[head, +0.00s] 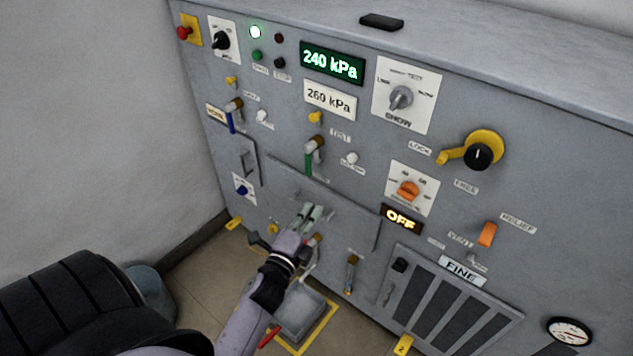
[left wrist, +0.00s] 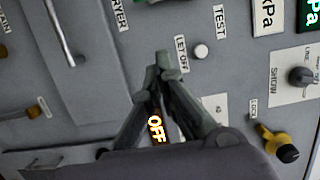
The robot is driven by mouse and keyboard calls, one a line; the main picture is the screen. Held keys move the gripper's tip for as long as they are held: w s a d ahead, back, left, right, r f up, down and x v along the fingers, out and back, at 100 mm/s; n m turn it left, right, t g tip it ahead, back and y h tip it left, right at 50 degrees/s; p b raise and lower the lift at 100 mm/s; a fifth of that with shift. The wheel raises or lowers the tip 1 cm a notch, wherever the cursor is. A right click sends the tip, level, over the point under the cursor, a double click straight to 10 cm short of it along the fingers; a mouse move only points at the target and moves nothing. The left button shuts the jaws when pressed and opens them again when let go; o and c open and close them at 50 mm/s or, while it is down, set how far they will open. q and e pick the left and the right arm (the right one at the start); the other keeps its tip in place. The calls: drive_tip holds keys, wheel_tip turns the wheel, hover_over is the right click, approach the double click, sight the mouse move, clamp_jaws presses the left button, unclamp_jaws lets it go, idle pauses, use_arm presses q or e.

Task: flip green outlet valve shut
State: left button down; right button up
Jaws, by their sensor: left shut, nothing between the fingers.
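The green outlet valve is a brass body with a green lever (head: 308,162) in the middle of the grey panel in the head view. The lever points downward. My left gripper (head: 312,210) is shut and empty, in front of the panel below the lever and apart from it in the picture. Its closed fingertips also show in the left wrist view (left wrist: 162,60), in front of the panel near the LET-OFF button (left wrist: 200,51). I cannot make out the green lever in the left wrist view. My right gripper is in neither view.
A blue-lever valve (head: 231,121) sits left of the green one. A white button (head: 351,158) is close on its right. A long flat cover (head: 340,212) lies behind my left gripper. The lit OFF sign (head: 401,217) and an orange knob (head: 408,191) are further right.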

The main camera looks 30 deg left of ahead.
sight(310, 159)
use_arm(q)
drive_tip(key=w+a+p, duration=0.1)
drive_tip(key=w+a, duration=0.4)
drive_tip(key=w, duration=0.5)
drive_tip(key=shift+w+a+p, duration=0.15)
drive_tip(key=shift+a+p, duration=0.15)
drive_tip(key=shift+p, duration=0.1)
drive_tip(key=shift+f, duration=0.1)
